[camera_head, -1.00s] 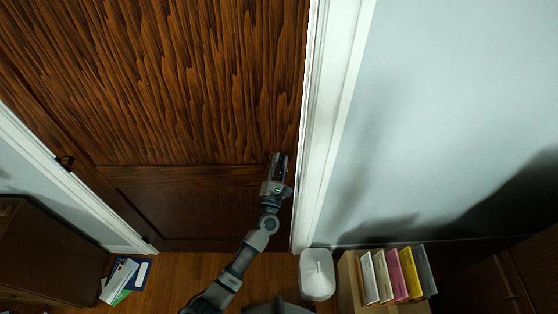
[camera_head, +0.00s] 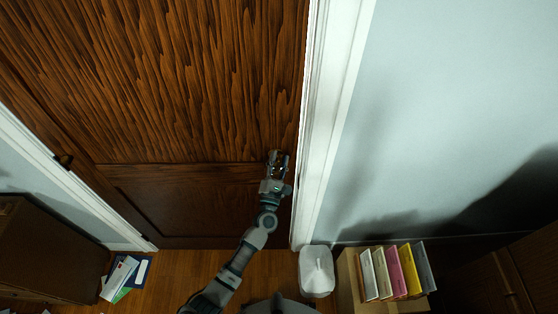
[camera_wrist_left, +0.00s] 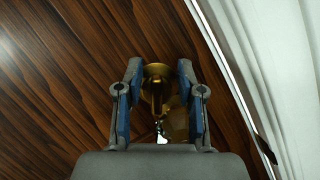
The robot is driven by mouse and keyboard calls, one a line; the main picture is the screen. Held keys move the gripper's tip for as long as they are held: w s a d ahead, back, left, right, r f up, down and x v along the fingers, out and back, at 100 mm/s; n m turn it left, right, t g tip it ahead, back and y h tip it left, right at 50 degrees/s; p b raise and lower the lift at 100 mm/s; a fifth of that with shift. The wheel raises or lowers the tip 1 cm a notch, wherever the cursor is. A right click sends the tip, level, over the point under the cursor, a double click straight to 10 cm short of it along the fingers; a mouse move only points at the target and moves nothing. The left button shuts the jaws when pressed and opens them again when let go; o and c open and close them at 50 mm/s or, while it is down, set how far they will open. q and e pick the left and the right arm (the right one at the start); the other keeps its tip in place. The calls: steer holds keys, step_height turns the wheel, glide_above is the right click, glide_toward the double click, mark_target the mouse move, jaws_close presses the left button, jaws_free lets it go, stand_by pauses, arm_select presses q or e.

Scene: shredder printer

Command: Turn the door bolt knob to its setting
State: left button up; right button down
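A brass door bolt knob (camera_wrist_left: 156,72) shows in the left wrist view, against the dark wooden door (camera_head: 150,80). My left gripper (camera_head: 278,156) is at the door's right edge, near the white frame. In the left wrist view the two blue-padded fingers (camera_wrist_left: 159,68) stand apart, one on each side of the brass piece. A gap shows between the left finger and the brass; contact on the right side is unclear. More brass (camera_wrist_left: 177,120) lies lower between the fingers, partly hidden. In the head view the gripper hides the knob. My right gripper is not in view.
The white door frame (camera_head: 322,120) runs close to the right of my left gripper. A white bin (camera_head: 316,272) and a wooden holder with coloured folders (camera_head: 403,270) stand at the lower right. Books and papers (camera_head: 124,276) lie on the floor at left.

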arm_select(q)
steer(key=shift+r, duration=0.1)
steer(key=v, duration=1.2)
steer(key=shift+d, duration=0.1)
